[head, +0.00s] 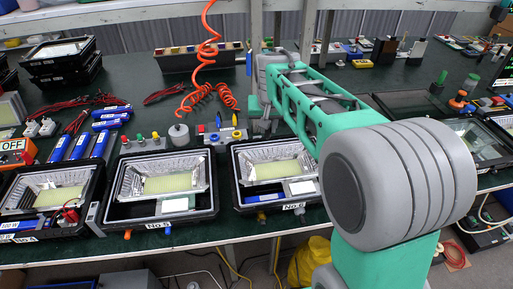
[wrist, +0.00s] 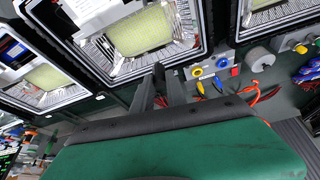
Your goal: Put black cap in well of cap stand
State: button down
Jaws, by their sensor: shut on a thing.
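In the head view my gripper (head: 262,124) is low over the bench, just right of a grey block with coloured rings (head: 222,135), and the cap is hidden. That block also shows in the wrist view (wrist: 210,71). A second grey block with coloured knobs (head: 140,145) stands further left. I cannot tell which block is the cap stand.
Floodlight housings stand along the front of the dark green bench (head: 100,225), including a middle one (head: 162,187) and one below my gripper (head: 272,171). A grey cylinder (head: 179,135) stands between the blocks. A coiled orange hose (head: 207,48) hangs behind. Blue cylinders lie left.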

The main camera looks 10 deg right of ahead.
jog(key=shift+m, duration=0.5)
jog(key=w+f, duration=0.4)
jog(key=w, duration=0.2)
jog(key=w+f, duration=0.5)
jog(key=w, duration=0.1)
jog(key=w+f+p, duration=0.1)
jog(key=w+f, duration=0.4)
jog(key=w, duration=0.1)
jog(key=shift+w+d+f, duration=0.15)
jog(key=shift+w+d, duration=0.05)
jog(key=shift+w, duration=0.15)
jog(key=shift+w+f, duration=0.25)
jog(key=shift+f, duration=0.05)
jog(key=shift+w+f+p, duration=0.15)
jog(key=shift+f+p, duration=0.3)
jog(key=shift+f, duration=1.25)
jog(key=shift+f, duration=0.1)
jog(key=shift+f, duration=0.15)
jog(key=c, duration=1.3)
grip_release()
jog(key=shift+c, duration=0.2)
